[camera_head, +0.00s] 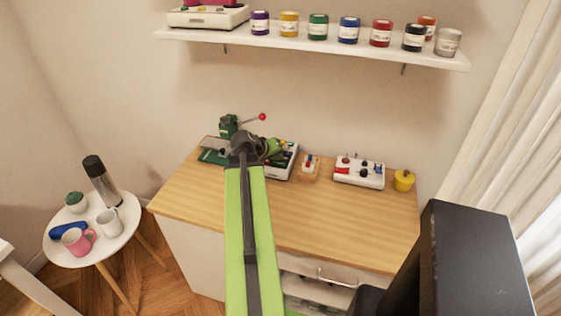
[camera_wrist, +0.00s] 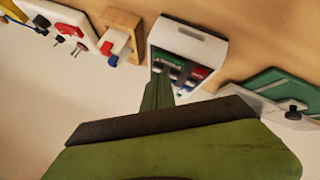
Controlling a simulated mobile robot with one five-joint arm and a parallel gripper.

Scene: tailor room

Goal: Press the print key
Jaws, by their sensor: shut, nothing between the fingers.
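A white box (camera_head: 286,164) with coloured parts inside stands at the back of the wooden counter, partly hidden by my arm. In the wrist view the white box (camera_wrist: 207,43) shows green, red, blue and dark blocks or keys in its opening. I cannot read any label, so I cannot tell which is the print key. My gripper (camera_wrist: 158,80) is shut and empty. Its tip overlaps the near edge of the box opening in the wrist view; I cannot tell whether it touches. In the head view my gripper (camera_head: 275,148) is just over the box.
A white panel with knobs (camera_head: 358,176), a small wooden block piece (camera_head: 309,167) and a yellow pot (camera_head: 403,181) stand to the right. A green lever press (camera_head: 228,127) stands left. The front of the wooden counter (camera_head: 330,225) is clear. Jars line the shelf (camera_head: 300,42) above.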

